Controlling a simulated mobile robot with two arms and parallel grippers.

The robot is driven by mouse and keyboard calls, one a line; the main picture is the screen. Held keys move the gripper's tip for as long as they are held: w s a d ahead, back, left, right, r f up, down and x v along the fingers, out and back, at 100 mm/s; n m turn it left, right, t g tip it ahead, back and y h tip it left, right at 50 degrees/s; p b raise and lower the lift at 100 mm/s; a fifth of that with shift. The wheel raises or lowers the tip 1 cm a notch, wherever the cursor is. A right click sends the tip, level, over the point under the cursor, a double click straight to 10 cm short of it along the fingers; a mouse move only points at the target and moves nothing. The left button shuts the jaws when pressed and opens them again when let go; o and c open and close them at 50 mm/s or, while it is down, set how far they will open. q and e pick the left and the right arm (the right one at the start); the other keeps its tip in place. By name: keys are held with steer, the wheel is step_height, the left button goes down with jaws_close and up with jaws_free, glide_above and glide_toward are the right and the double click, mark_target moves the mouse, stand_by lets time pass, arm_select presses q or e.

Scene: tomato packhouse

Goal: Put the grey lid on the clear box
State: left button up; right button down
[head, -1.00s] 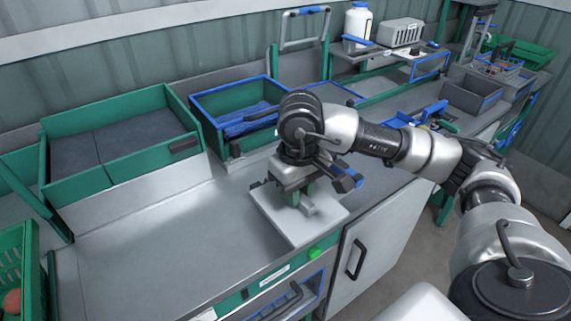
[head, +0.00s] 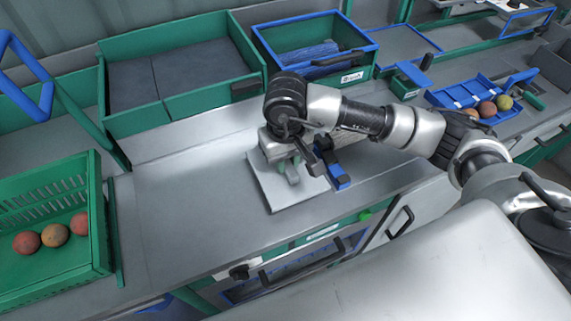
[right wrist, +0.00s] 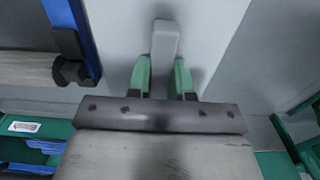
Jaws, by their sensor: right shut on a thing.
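The grey lid (head: 268,192) shows in the head view as a pale, flat square plate over the bench, under my right gripper (head: 291,168). In the right wrist view my right gripper (right wrist: 162,78) has its green fingers on both sides of the lid's raised grey bar handle (right wrist: 165,42) and is shut on it. I cannot tell whether the lid rests on the bench or hangs just above it. I cannot make out the clear box in either view. My left gripper is out of view.
The bench top (head: 190,205) is free left of the lid. A green crate (head: 98,225) with red tomatoes stands at left. A green tray (head: 135,120) and a blue-rimmed bin (head: 362,50) line the back. A blue sorter (head: 462,98) holding fruit is at right.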

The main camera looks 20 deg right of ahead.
step_height(320, 180, down, 4)
steer(key=shift+a+r+p, duration=0.1)
steer(key=shift+p, duration=0.45)
steer(key=shift+f, duration=0.45)
steer(key=c, duration=1)
jaws_free()
steer(key=shift+r, duration=0.1)
